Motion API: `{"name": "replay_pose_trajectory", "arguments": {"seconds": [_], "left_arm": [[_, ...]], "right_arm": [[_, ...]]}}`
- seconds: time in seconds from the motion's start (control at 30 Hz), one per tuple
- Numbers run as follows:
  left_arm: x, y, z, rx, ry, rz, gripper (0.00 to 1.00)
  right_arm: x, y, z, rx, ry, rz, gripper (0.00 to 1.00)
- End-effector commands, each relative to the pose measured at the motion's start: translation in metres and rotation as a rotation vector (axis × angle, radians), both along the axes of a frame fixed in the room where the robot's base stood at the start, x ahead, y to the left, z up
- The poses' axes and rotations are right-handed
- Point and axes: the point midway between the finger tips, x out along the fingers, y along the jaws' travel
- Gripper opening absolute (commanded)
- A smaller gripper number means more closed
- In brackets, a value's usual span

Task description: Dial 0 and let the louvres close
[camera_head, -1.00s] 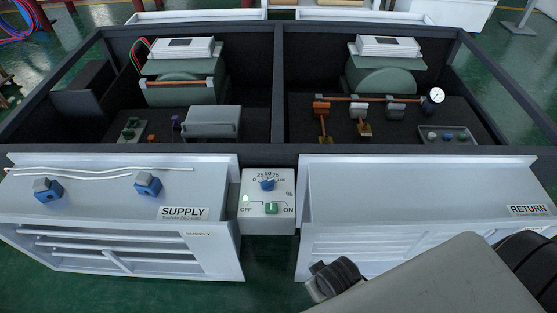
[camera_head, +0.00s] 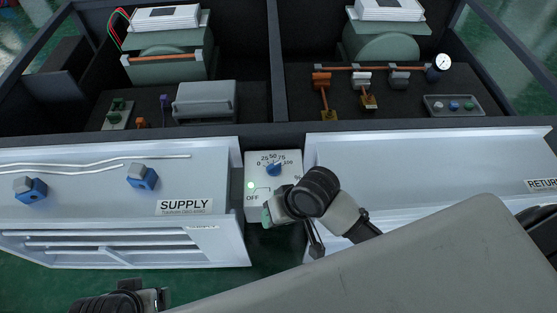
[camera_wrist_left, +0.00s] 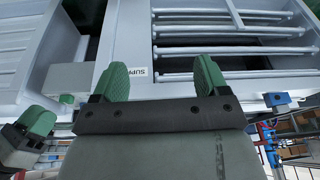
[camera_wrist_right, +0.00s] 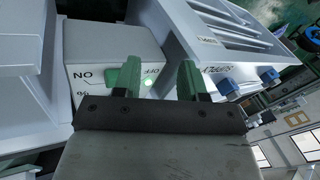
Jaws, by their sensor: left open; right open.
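The white control box (camera_head: 291,159) sits between the two louvre units. Its blue dial (camera_head: 274,169) stands below a scale from 0 to 100; where its pointer stands is too small to tell. A green lamp (camera_head: 251,185) is lit. My right gripper (camera_head: 270,213) is open in front of the box's lower part and hides the green switch. In the right wrist view its fingers (camera_wrist_right: 159,80) stand apart before the box face (camera_wrist_right: 88,72). The SUPPLY louvres (camera_head: 110,249) show dark gaps between slats. My left gripper (camera_wrist_left: 161,80) is open and empty below them.
The RETURN unit (camera_head: 400,160) is right of the box, partly hidden by my right arm. Blue-grey clips (camera_head: 142,177) and white wires (camera_head: 90,163) lie on the SUPPLY unit. Behind, a dark frame (camera_head: 277,60) holds machinery and a gauge (camera_head: 442,62).

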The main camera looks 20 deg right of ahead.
Motion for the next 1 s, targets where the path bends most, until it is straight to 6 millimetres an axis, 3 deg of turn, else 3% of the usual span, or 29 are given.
{"name": "replay_pose_trajectory", "arguments": {"seconds": [0.13, 0.27, 0.5, 0.6, 0.8, 1.0], "left_arm": [[0.000, 0.000, -0.001, 0.000, 0.000, 0.000, 0.74], [0.001, 0.000, -0.005, 0.000, 0.002, 0.000, 0.74], [0.003, -0.001, -0.013, 0.000, 0.005, 0.000, 0.74], [0.004, -0.001, -0.015, 0.000, 0.005, -0.001, 0.74], [0.004, -0.001, -0.015, 0.000, 0.004, -0.001, 0.74], [-0.003, 0.000, 0.001, 0.000, -0.008, 0.000, 0.74]], "right_arm": [[0.031, 0.014, -0.002, 0.049, 0.137, -0.078, 0.41], [0.068, 0.006, -0.006, 0.050, 0.327, -0.262, 0.41], [0.146, -0.057, 0.015, 0.020, 0.622, -0.808, 0.41], [0.170, -0.083, 0.029, 0.031, 0.691, -1.004, 0.41], [0.188, -0.104, 0.042, 0.054, 0.753, -1.180, 0.41], [0.186, -0.096, 0.018, 0.054, 0.757, -1.185, 0.41]]}}
